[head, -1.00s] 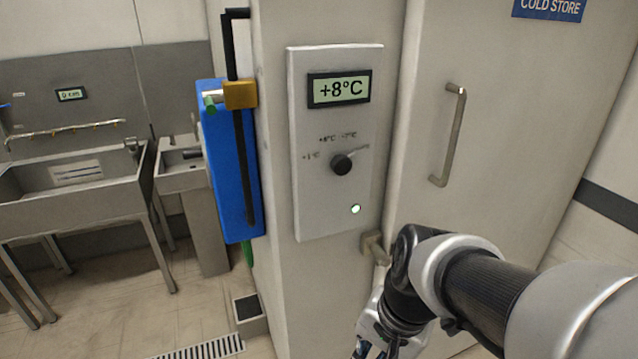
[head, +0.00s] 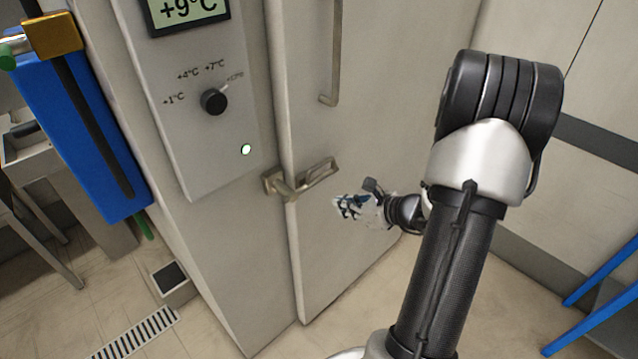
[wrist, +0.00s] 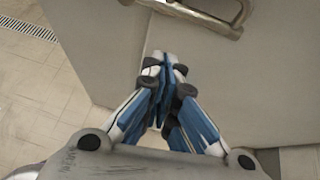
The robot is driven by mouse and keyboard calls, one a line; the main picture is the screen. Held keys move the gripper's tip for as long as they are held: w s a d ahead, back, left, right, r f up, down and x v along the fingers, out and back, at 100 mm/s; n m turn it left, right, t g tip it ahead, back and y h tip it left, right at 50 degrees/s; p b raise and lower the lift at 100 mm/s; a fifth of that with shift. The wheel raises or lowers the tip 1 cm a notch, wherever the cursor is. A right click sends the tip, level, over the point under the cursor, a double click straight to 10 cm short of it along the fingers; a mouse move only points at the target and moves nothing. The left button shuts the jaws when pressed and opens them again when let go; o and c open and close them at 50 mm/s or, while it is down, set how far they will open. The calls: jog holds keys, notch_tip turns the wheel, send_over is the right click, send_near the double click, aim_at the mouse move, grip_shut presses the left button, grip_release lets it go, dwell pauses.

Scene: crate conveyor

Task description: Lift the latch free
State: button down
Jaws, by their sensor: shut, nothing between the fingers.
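The latch (head: 316,174) is a metal bar with a looped handle on the cold store door, low down by the door's left edge. It reaches across the gap to a bracket on the frame at its left. In the wrist view the latch (wrist: 205,18) runs along the top edge, partly cut off. My gripper (head: 340,206) is just below and right of the latch handle, apart from it. In the wrist view my gripper (wrist: 160,62) has its fingers together and holds nothing. A gap of bare door shows between fingertips and latch.
The cold store door (head: 390,90) has a long vertical handle (head: 334,50) above the latch. A control panel (head: 205,130) with a knob and a +9°C display is on the frame at left. A blue case (head: 80,130) hangs further left. A floor drain (head: 138,333) lies below.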

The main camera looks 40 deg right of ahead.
jog(key=d, duration=0.1)
jog(key=m, duration=0.1)
jog(key=d+f+h, duration=0.1)
jog(key=shift+s+d+f+m, duration=0.1)
jog(key=shift+s+d+m, duration=0.2)
jog(key=shift+d, duration=0.05)
jog(key=d+b+x, duration=0.1)
jog(key=b+x, duration=0.2)
jog(key=x, duration=0.7)
jog(key=r, duration=0.2)
jog(key=w+a+r, duration=0.1)
jog(key=r, duration=0.1)
jog(key=shift+r, duration=0.1)
